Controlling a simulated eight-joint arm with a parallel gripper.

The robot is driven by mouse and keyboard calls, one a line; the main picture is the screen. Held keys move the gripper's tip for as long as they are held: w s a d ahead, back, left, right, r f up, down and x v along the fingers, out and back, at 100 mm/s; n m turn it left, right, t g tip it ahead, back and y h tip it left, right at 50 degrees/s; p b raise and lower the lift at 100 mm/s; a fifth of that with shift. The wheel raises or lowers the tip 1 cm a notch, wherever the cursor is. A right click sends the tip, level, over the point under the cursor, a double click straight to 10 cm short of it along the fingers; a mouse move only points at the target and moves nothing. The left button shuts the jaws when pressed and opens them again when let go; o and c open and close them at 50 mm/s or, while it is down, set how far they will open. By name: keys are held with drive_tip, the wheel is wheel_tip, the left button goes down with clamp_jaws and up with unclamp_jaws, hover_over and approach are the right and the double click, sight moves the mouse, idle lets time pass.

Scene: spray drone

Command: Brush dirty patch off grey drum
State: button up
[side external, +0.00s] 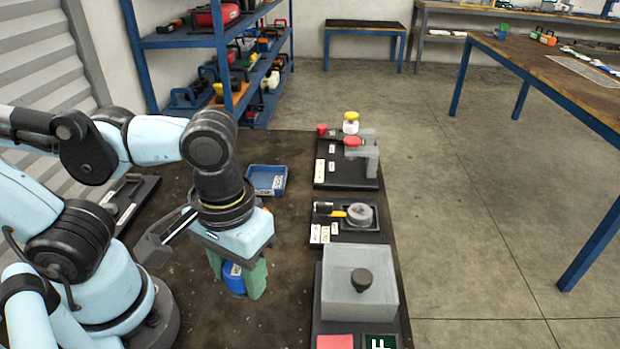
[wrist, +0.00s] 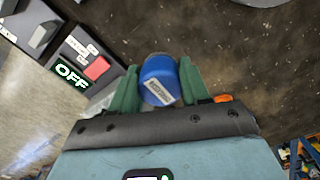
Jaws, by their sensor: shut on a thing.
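My gripper (side external: 237,276) has its green fingers shut on a blue cylinder (wrist: 158,80) with a white label, held low over the brown table. The blue cylinder also shows between the fingers in the side view (side external: 232,277). A small round grey piece (side external: 360,213), which looks like the grey drum, sits in a dark tray on the middle black base, right of my gripper and apart from it. A brush-like tool with a yellow handle (side external: 339,213) and black end lies beside it on the left. I cannot make out a dirty patch.
A grey box (side external: 345,270) with a black knob stands nearer the camera, with a red button (wrist: 97,68) and an OFF sign (wrist: 71,77). A fixture (side external: 364,165) with red and yellow caps is farther back. A blue tray (side external: 267,192) lies behind my gripper.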

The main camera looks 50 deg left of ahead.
drive_tip(key=w+d+r, duration=0.1)
drive_tip(key=w+r, duration=0.3)
drive_tip(key=w, duration=0.4)
hover_over(360, 207)
drive_tip(key=w+a, duration=0.1)
wheel_tip(360, 207, down, 3)
drive_tip(key=shift+a+f, duration=0.1)
drive_tip(key=shift+f, duration=2.85)
wheel_tip(360, 207, down, 2)
drive_tip(key=shift+s+d+f, duration=0.1)
drive_tip(key=shift+s+d, duration=0.45)
drive_tip(key=shift+d, duration=0.05)
drive_tip(key=shift+c, duration=0.4)
drive_tip(key=shift+s+d, duration=1.35)
drive_tip(key=shift+s, duration=0.05)
drive_tip(key=shift+w+a, duration=1.95)
wheel_tip(360, 207, up, 8)
